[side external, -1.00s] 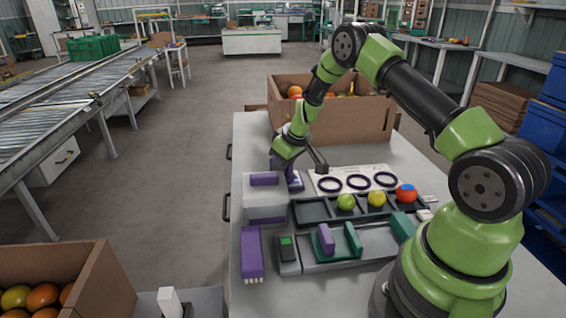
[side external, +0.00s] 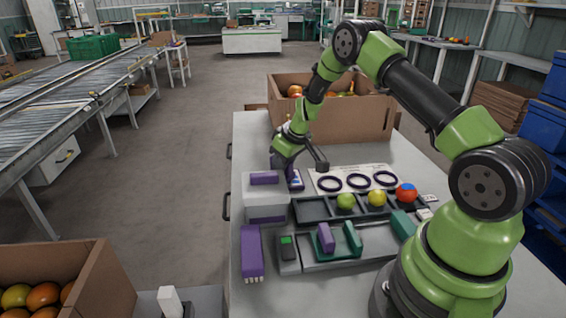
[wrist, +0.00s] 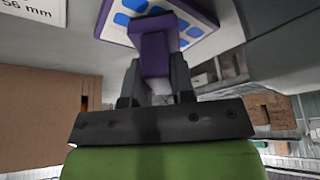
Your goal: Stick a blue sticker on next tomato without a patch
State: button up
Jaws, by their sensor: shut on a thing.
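My gripper (side external: 291,168) is shut on the purple handle (wrist: 155,55) of a sticker card with blue patches on a white face (wrist: 190,22). In the side view this card (side external: 297,180) is tilted, beside the grey-white box with purple parts. In a dark compartment tray (side external: 313,210) sit a green tomato (side external: 345,201), a yellow tomato (side external: 377,198) and a red tomato (side external: 406,194). The red one bears a blue patch on top. I see no patch on the green or yellow one. My gripper is left of and behind the tomatoes.
The grey-white box (side external: 258,195) stands left of the tray. A white sheet with dark rings (side external: 330,184) lies behind the tray. In front are a grey fixture with green and purple parts (side external: 340,240) and a purple block (side external: 251,250). A cardboard box of fruit (side external: 340,118) stands behind.

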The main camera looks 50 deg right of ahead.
jog(key=shift+r, duration=3.3)
jog(key=shift+r, duration=0.1)
notch_tip(320, 180, up, 8)
jog(key=s+d+m+g, duration=0.3)
jog(key=s+m+g, duration=0.2)
jog(key=s+m, duration=0.95)
jog(key=s+d+m+g, duration=0.35)
jog(key=s+m, duration=0.45)
jog(key=m, duration=1.3)
jog(key=shift+m+g, duration=0.25)
jog(key=shift+s+a+f, duration=0.1)
jog(key=shift+f, duration=2.75)
jog(key=shift+s+a+f, duration=0.1)
jog(key=shift+f, duration=2.7)
jog(key=shift+f, duration=0.55)
jog(key=shift+r, duration=0.15)
